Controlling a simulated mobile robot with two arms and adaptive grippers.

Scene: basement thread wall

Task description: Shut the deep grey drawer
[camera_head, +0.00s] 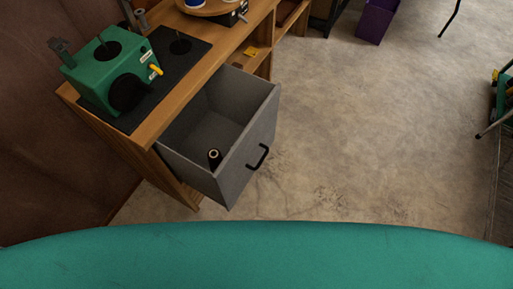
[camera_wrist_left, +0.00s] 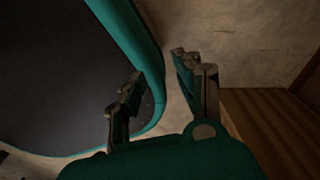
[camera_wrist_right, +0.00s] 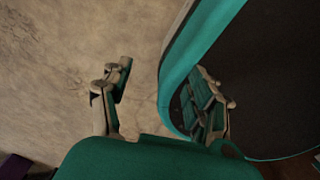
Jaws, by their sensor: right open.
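The deep grey drawer (camera_head: 247,155) stands pulled out of the wooden bench in the head view, left of the middle. Its front carries a black handle (camera_head: 258,157). A small dark spool (camera_head: 214,158) with a pale top is inside, near the front. Neither gripper shows in the head view. My left gripper (camera_wrist_left: 160,88) is in its own wrist view, fingers apart with nothing between them. My right gripper (camera_wrist_right: 172,88) is open and empty in its wrist view, above the floor and beside my teal base. Neither wrist view shows the drawer.
A green machine (camera_head: 108,70) sits on a dark mat (camera_head: 178,58) on the wooden bench top (camera_head: 222,43). A yellow item (camera_head: 251,51) lies on a shelf beyond the drawer. A purple bin (camera_head: 377,20) stands at the back. The concrete floor (camera_head: 370,130) right of the drawer is clear.

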